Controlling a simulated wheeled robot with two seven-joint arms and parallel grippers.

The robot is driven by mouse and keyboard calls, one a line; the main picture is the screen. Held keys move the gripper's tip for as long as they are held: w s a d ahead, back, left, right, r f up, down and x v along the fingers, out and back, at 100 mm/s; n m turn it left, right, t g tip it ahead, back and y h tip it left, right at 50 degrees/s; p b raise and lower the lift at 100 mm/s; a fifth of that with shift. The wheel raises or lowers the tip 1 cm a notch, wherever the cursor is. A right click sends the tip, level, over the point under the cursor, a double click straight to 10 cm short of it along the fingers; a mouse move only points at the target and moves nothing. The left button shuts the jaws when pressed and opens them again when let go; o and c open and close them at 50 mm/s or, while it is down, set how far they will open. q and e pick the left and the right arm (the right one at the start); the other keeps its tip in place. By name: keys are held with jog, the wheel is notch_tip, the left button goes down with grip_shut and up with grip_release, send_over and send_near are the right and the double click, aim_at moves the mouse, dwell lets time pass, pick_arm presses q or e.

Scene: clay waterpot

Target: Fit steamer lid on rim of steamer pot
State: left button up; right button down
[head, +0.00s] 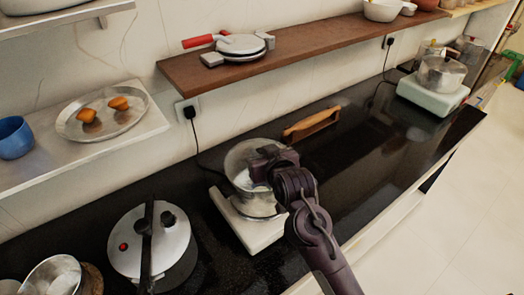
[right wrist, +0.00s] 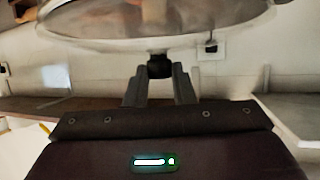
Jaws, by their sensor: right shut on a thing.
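My right gripper (head: 262,165) is over a pale burner in the middle of the counter. In the right wrist view the gripper (right wrist: 160,88) is shut on the black knob of a round glass lid (right wrist: 100,22) with a metal rim. The lid (head: 240,156) also shows in the head view, partly behind the gripper. Below it is the shiny steamer pot (head: 256,207) on the burner, mostly covered by the lid and my arm. I cannot tell whether the lid touches the pot's rim. My left gripper is not in view.
The pot stands on a white burner (head: 252,235). A pressure cooker (head: 133,237) is to its left. A wooden-handled thing (head: 312,122) lies behind it. A brown wall shelf (head: 320,48) hangs above. Another burner with a pot (head: 441,74) is far right. The black counter (head: 370,150) between is clear.

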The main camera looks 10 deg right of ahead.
jog(key=c, duration=0.6)
grip_release()
notch_tip(320, 180, up, 6)
jog(key=p, duration=0.7)
jog(key=shift+r, duration=0.25)
dwell(0.4)
jog(key=shift+f, duration=0.1)
